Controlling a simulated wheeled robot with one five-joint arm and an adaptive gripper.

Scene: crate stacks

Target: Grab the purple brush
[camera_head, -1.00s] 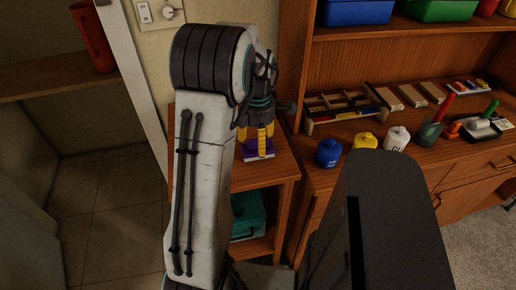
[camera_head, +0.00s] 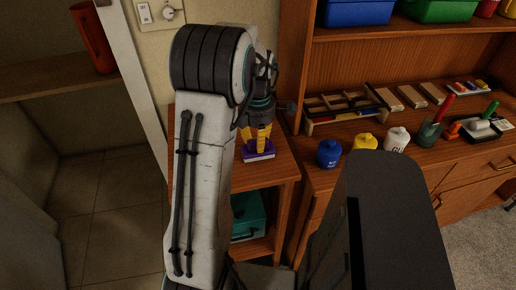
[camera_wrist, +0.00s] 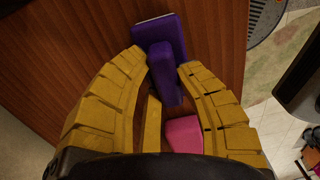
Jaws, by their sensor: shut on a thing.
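The purple brush (camera_wrist: 172,38) is a purple block with a raised purple grip and a pale edge. It sits on the small wooden cabinet top, and in the head view the brush (camera_head: 258,155) shows just under my fingers. My gripper (camera_wrist: 163,68) has yellow segmented fingers, one on each side of the raised grip, and is shut on it. In the head view my gripper (camera_head: 257,143) points down at the cabinet top. A pink piece (camera_wrist: 184,135) shows between the fingers close to the palm; I cannot tell what it is.
The small cabinet (camera_head: 277,172) holds a teal box (camera_head: 248,215) on its lower shelf. On the larger cabinet to the right stand a blue pot (camera_head: 329,153), a yellow pot (camera_head: 365,142), a white pot (camera_head: 397,138) and a wooden tray (camera_head: 345,104). A wall is behind.

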